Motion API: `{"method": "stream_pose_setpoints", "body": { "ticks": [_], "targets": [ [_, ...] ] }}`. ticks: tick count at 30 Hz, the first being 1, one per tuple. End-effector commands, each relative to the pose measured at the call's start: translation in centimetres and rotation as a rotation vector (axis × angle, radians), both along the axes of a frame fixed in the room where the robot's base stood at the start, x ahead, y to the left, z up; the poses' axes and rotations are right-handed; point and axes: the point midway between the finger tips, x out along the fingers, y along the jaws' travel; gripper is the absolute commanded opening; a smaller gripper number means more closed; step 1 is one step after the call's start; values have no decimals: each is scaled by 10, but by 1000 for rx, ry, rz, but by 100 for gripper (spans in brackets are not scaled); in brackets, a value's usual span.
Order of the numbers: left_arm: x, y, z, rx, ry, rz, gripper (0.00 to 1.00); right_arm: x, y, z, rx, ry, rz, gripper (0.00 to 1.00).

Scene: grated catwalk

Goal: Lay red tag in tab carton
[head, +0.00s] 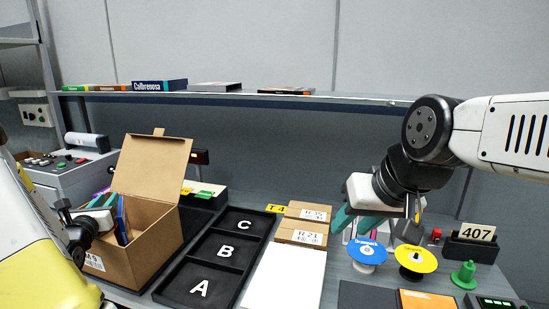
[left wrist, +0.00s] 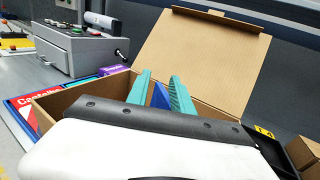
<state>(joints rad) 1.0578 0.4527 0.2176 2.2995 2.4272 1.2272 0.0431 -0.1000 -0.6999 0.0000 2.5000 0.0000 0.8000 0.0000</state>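The open carton (head: 150,225) stands at the left with its lid up; a small tab sticks up from the lid's top edge. My left gripper (head: 104,203) reaches into the carton's opening. In the left wrist view its teal fingers (left wrist: 161,92) stand a little apart with a blue flat item (left wrist: 160,97) between them; I cannot tell if they grip it. My right gripper (head: 358,222) is open, low over the right of the bench, fingers apart. A small red item (head: 436,236) sits right of it; I cannot tell whether it is the red tag.
A black tray (head: 178,268) marked A, B, C lies at the centre, beside two small boxes (head: 300,232). Blue (head: 367,252) and yellow (head: 416,260) discs, a green cone (head: 465,275) and a 407 holder (head: 470,248) stand right. A shelf (head: 240,97) spans the back.

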Motion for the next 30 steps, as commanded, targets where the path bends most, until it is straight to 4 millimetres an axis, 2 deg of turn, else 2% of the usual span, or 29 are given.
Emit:
{"method": "stream_pose_setpoints", "body": {
  "ticks": [6,12,23,26,29,30],
  "targets": [
    [-38,-6,0,0,2,4,27,0,0,0,0,0,0,37],
    [-61,-11,0,0,0,2,27,0,0,0,0,0,0,37],
    [-63,-17,3,6,-1,-13,27,0,0,0,0,0,0,37],
    [-55,-37,12,37,0,-80,27,0,0,0,0,0,0,37],
    [-42,-79,28,100,6,-214,27,0,0,0,0,0,0,37],
    [-38,-100,35,135,8,-283,27,0,0,0,0,0,0,37]
  ]
}}
